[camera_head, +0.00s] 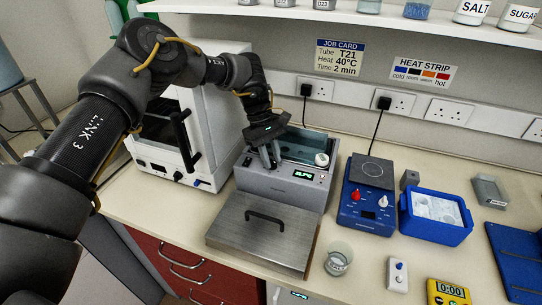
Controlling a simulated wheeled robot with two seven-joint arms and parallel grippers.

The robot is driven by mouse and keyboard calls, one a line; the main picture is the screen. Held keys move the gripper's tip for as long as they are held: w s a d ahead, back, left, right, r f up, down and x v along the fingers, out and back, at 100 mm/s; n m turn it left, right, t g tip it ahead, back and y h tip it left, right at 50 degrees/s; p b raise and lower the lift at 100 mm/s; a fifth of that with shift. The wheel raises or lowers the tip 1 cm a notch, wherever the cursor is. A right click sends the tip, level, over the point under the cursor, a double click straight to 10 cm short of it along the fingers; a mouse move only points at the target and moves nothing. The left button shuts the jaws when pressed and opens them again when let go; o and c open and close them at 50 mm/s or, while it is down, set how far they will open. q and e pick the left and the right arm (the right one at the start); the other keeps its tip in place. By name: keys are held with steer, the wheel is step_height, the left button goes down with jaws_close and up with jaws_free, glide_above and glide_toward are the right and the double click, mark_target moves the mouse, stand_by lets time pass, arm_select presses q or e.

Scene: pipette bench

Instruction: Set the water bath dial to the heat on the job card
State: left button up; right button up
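The grey water bath (262,184) stands on the bench with its basin open. Its front panel has a small lit display (302,175) whose digits are too small to read surely. A pale round knob (322,159) sits at the basin's right end; I cannot tell if it is the dial. My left gripper (270,163) points down at the bath's front edge, left of the display. Its two fingers show, but whether they hold anything is unclear. The job card (340,57) on the wall reads Tube T21, Heat 40°C, Time 2 min. My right gripper is out of view.
A steel lid (262,235) with a black handle lies before the bath. A white oven-like box (215,125) stands left. Right are a blue heater (366,215), a blue ice box (435,235) and a yellow timer (448,293). A glass beaker (338,260) stands near the front edge.

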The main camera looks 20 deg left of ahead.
arm_select(q)
steer(key=o, duration=0.4)
steer(key=shift+w+r, duration=0.1)
steer(key=shift+r, duration=0.15)
steer(key=b+v, duration=0.2)
steer(key=v, duration=0.2)
steer(key=shift+w+a+r, duration=0.1)
steer(key=shift+a, duration=0.05)
steer(key=shift+p+v, duration=0.55)
steer(key=shift+v, duration=2.45)
steer(key=shift+r, duration=0.1)
